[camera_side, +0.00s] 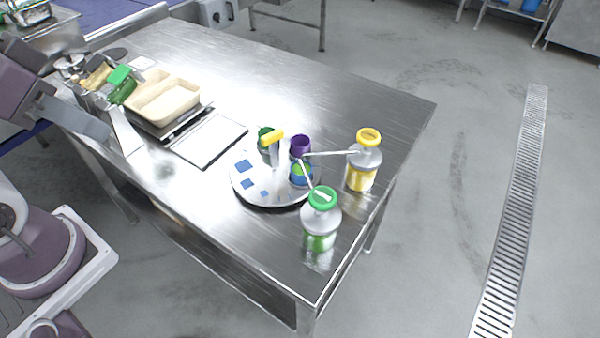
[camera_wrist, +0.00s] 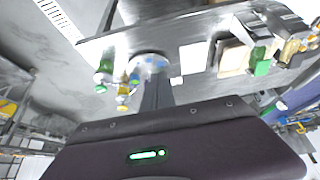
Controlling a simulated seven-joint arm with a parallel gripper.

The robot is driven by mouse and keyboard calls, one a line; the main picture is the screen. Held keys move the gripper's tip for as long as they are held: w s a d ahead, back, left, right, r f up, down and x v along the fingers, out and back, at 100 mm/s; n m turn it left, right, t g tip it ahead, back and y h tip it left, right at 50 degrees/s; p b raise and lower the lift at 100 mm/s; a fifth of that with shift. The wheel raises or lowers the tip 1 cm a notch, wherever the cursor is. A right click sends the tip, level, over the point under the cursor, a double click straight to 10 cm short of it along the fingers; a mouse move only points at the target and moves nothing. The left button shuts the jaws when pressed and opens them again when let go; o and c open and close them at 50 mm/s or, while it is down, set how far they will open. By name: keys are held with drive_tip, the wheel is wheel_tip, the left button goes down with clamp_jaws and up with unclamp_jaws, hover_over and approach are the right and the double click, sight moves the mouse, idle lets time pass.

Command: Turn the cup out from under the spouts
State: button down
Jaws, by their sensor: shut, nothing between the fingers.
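A round pale turntable (camera_side: 245,183) with several blue squares and a yellow-topped post (camera_side: 272,137) stands near the table's right end. A blue cup (camera_side: 300,176) with green showing at its top sits on its right side, beneath the spouts of the yellow-lidded dispenser (camera_side: 361,178) and the green-lidded dispenser (camera_side: 320,226). A purple cup (camera_side: 300,144) and a dark green cup (camera_side: 264,133) are behind it. My gripper (camera_side: 104,133) is shut and empty at the left, well away from the turntable. Its fingers show in the wrist view (camera_wrist: 157,90), where the turntable (camera_wrist: 150,56) is blurred.
A beige tray (camera_side: 163,102), a flat light plate (camera_side: 208,140) and a rack of green and tan items (camera_side: 110,82) lie left of the turntable. The table's far right part is bare. The dispensers stand near its right edge.

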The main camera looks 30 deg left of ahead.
drive_tip(key=c, duration=2.1)
unclamp_jaws()
drive_tip(key=o, duration=0.3)
drive_tip(key=shift+w+r, duration=0.15)
drive_tip(key=shift+w, duration=0.1)
drive_tip(key=o, duration=0.3)
drive_tip(key=shift+m+g, duration=0.6)
drive_tip(key=shift+g, duration=0.2)
drive_tip(key=w, duration=0.2)
drive_tip(key=w+r, duration=0.1)
drive_tip(key=w, duration=0.1)
drive_tip(key=w+d, duration=0.1)
drive_tip(key=w, duration=0.2)
drive_tip(key=shift+d+r, duration=0.1)
drive_tip(key=shift+r, duration=0.3)
drive_tip(key=shift+o, duration=0.2)
drive_tip(key=m+g, duration=0.3)
drive_tip(key=g, duration=0.1)
hover_over(272, 132)
wheel_tip(272, 132, down, 11)
drive_tip(key=shift+s+d+f, duration=0.1)
drive_tip(key=shift+s+f, duration=0.05)
drive_tip(key=shift+f, duration=0.05)
wheel_tip(272, 132, down, 7)
clamp_jaws()
